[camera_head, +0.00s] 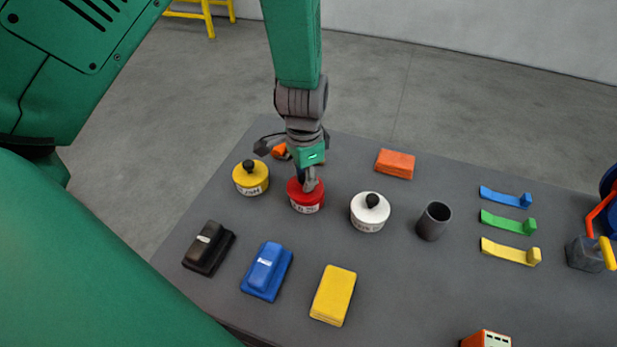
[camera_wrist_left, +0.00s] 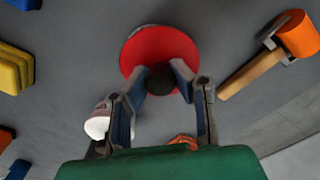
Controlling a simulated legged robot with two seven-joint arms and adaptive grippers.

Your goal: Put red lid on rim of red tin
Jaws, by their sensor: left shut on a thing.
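The red tin (camera_head: 306,208) stands upright on the dark table, with a white label on its front. The red lid (camera_head: 294,187) is on or just above its top; I cannot tell whether it sits fully on the rim. My left gripper (camera_head: 309,184) is directly above it. In the left wrist view, the gripper (camera_wrist_left: 160,86) is shut on the black knob (camera_wrist_left: 160,79) of the red lid (camera_wrist_left: 158,47). A pale crescent shows along the lid's upper left edge. My right gripper is not in view.
A yellow tin (camera_head: 251,183) stands left and a white tin (camera_head: 369,218) right, both with black knobs. A dark cup (camera_head: 433,221) is further right. An orange block (camera_head: 395,164) lies behind. An orange-headed hammer (camera_wrist_left: 297,34) lies near the lid.

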